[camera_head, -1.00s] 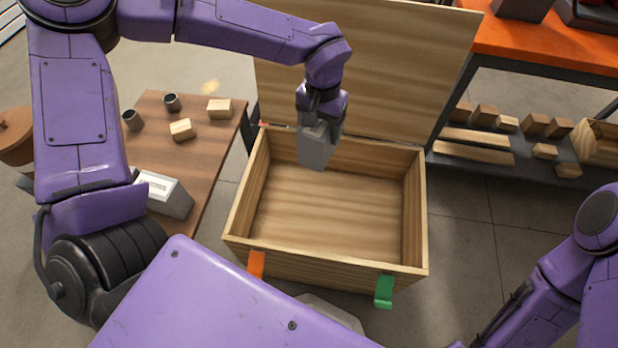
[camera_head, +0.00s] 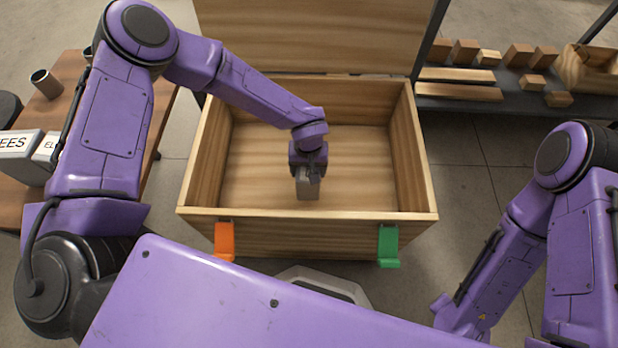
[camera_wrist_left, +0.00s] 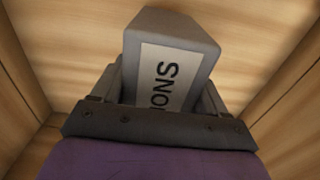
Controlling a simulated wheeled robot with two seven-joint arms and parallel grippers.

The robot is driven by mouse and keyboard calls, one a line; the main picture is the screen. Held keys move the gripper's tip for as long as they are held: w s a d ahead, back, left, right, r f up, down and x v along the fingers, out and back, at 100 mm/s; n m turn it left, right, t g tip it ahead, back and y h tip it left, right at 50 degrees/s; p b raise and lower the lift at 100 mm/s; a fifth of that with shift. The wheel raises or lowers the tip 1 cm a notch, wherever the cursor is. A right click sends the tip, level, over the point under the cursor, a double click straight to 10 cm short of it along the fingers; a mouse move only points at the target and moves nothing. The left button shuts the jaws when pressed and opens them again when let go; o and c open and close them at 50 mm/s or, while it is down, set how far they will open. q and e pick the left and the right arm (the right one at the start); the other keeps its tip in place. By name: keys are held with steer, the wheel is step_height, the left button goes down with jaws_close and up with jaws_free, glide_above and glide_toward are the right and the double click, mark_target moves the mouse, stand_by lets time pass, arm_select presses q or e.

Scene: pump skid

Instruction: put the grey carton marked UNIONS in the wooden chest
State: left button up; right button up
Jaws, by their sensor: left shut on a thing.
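The grey carton (camera_head: 307,188) is in my left gripper (camera_head: 308,172), inside the open wooden chest (camera_head: 308,216) in the head view. In the left wrist view the carton (camera_wrist_left: 172,40) shows a white label with part of the word UNIONS readable, and the gripper (camera_wrist_left: 165,95) is shut on it. Chest walls surround the carton there. I cannot tell whether the carton touches the chest floor. My right arm is at the right of the head view, but its gripper is not visible.
The chest lid (camera_head: 310,35) stands open behind. An orange latch (camera_head: 225,241) and a green latch (camera_head: 388,246) hang on its front. Grey cartons (camera_head: 22,152) and a dark cup (camera_head: 46,83) stand on the left table. A shelf (camera_head: 480,106) with wooden blocks stands at the back right.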

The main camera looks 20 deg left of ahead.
arm_select(q)
step_height(320, 180, down, 4)
steer(key=shift+f+b, duration=0.15)
steer(key=shift+b, duration=0.35)
steer(key=shift+f, duration=0.15)
steer(key=o, duration=1.4)
step_height(320, 180, up, 12)
steer(key=p, duration=0.3)
